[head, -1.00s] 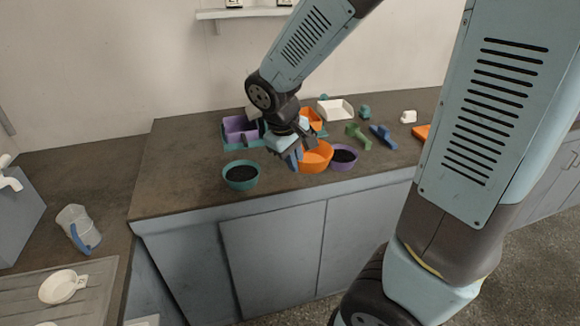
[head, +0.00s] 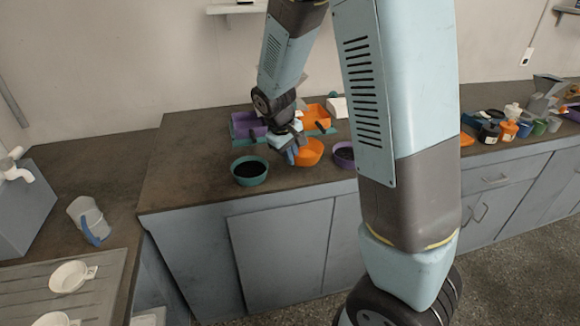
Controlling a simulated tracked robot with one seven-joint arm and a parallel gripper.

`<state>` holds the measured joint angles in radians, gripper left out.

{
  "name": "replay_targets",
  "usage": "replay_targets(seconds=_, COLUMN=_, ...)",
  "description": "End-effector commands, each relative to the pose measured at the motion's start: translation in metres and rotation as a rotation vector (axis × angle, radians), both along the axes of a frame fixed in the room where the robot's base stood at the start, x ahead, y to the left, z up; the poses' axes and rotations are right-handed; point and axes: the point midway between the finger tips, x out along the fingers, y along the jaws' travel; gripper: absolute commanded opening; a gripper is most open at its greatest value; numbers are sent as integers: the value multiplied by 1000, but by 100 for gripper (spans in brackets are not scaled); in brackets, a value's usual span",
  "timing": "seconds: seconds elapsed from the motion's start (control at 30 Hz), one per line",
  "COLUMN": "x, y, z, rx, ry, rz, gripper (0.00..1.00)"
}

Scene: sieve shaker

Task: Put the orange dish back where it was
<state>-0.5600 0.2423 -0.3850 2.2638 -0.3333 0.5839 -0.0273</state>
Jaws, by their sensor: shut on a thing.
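The orange dish (head: 309,153) is a round bowl at the front part of the brown counter, and no dark contents show in it. My gripper (head: 293,154) is at its left rim, shut on it. I cannot tell whether the dish touches the counter. A teal dish (head: 249,171) with dark grains stands to its left. A purple dish (head: 344,155) with dark grains is to its right, partly hidden by my arm.
Behind the gripper are a purple tray (head: 247,125) and an orange tray (head: 315,116). Several jars, one of them orange (head: 508,130), stand on the right counter. Bare counter lies left of the teal dish.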

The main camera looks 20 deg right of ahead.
Motion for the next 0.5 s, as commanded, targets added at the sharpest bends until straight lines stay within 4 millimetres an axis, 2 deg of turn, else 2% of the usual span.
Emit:
replay_targets(seconds=0.1, x=9, y=0, z=-12, rx=-2, ry=1, rz=0, gripper=0)
replay_targets(seconds=0.37, x=17, y=0, z=-21, rx=-1, ry=1, rz=1, gripper=0)
replay_targets(seconds=0.5, x=21, y=0, z=-32, rx=-1, ry=2, rz=1, gripper=0)
